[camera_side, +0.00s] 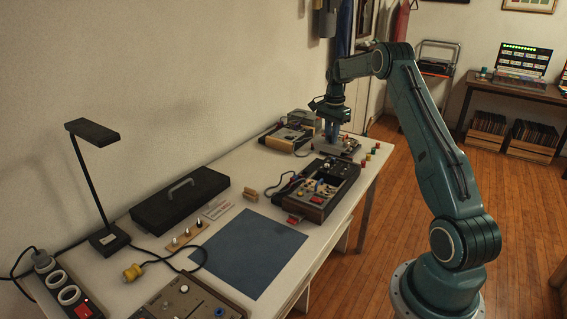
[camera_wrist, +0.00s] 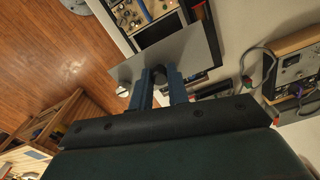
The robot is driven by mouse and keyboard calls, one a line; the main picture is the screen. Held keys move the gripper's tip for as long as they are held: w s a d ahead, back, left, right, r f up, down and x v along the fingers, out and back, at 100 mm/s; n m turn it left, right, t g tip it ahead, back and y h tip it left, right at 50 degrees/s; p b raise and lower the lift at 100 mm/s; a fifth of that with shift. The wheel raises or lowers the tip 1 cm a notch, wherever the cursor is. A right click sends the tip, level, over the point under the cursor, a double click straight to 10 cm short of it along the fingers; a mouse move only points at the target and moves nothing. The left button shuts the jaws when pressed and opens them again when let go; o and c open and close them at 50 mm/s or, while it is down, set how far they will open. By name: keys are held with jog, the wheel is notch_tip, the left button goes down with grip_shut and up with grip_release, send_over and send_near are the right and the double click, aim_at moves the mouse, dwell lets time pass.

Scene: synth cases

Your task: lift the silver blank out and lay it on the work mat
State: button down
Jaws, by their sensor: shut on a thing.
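The silver blank (camera_wrist: 190,52) is a flat grey plate. In the wrist view it lies between the two blue fingers of my gripper (camera_wrist: 160,72), which is shut on it. The wrist view shows a panel with knobs (camera_wrist: 122,12) and a dark opening behind the blank. The blue-grey work mat (camera_side: 248,253) lies bare at the near part of the table.
A dark case with knobs and cables (camera_side: 325,186) stands between my gripper and the mat. A closed black toolbox (camera_side: 180,198), a desk lamp (camera_side: 92,133) and a knobbed console (camera_side: 185,300) surround the mat. Small coloured pieces (camera_side: 372,151) stand along the table's right edge.

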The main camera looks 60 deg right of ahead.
jog(key=shift+r, duration=2.55)
jog(key=shift+r, duration=0.35)
jog(key=shift+r, duration=1.05)
jog(key=shift+r, duration=0.35)
jog(key=w+a+f, duration=0.1)
jog(key=w+a, duration=0.3)
jog(key=a, duration=0.3)
jog(key=w+a+f, duration=0.2)
jog(key=w+a, duration=0.2)
jog(key=a, duration=0.3)
send_over(253, 226)
notch_tip(253, 226, down, 2)
notch_tip(253, 226, down, 20)
jog(key=shift+w+f, duration=0.1)
jog(key=shift+f, duration=0.1)
jog(key=shift+f, duration=0.1)
